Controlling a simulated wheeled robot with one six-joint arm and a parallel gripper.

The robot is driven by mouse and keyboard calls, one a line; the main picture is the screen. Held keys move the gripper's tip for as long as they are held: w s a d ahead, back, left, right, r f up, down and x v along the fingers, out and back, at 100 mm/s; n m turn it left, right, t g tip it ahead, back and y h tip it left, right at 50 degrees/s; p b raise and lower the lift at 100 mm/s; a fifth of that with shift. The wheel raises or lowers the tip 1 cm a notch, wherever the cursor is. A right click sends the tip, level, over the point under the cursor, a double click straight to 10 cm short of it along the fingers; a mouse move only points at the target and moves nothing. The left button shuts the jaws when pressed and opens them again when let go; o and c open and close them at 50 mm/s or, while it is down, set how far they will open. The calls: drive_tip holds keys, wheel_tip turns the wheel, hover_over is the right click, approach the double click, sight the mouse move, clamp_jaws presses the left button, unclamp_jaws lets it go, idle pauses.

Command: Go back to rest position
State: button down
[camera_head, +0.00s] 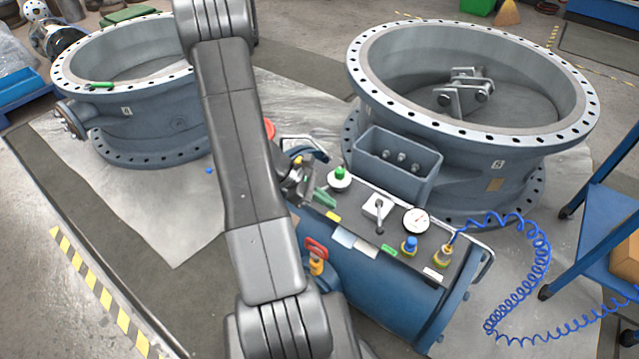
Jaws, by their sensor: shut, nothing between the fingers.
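My gripper (299,180) shows in the head view just right of my arm's long dark link, over the left end of the blue control unit (380,290). It is small and partly hidden by the arm. Its fingers look closed and I see nothing held in them. The control unit's top carries a green knob (340,175), a small lever (379,212), a pressure gauge (416,220) and a blue knob (409,245). A red-handled valve (316,250) sits on its near side. My arm stretches up through the middle of the view.
A large butterfly valve body (480,150) stands behind the unit at right, with a grey open box (396,168) in front. Another valve body (150,135) stands at left. A coiled blue hose (535,255) and blue cart (605,215) are at right. Floor at lower left is clear.

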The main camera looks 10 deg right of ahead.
idle(0.4)
drive_tip(key=x, duration=0.3)
drive_tip(key=b+x, duration=0.1)
drive_tip(key=x, duration=0.5)
drive_tip(key=shift+w+d+f, duration=0.15)
drive_tip(key=shift+w, duration=0.15)
drive_tip(key=d, duration=0.1)
drive_tip(key=s+d, duration=0.1)
drive_tip(key=d, duration=0.1)
drive_tip(key=shift+s+d, duration=0.1)
drive_tip(key=shift+d, duration=0.05)
drive_tip(key=shift+s+d+r, duration=0.15)
drive_tip(key=shift+d+r, duration=0.05)
drive_tip(key=shift+d, duration=0.3)
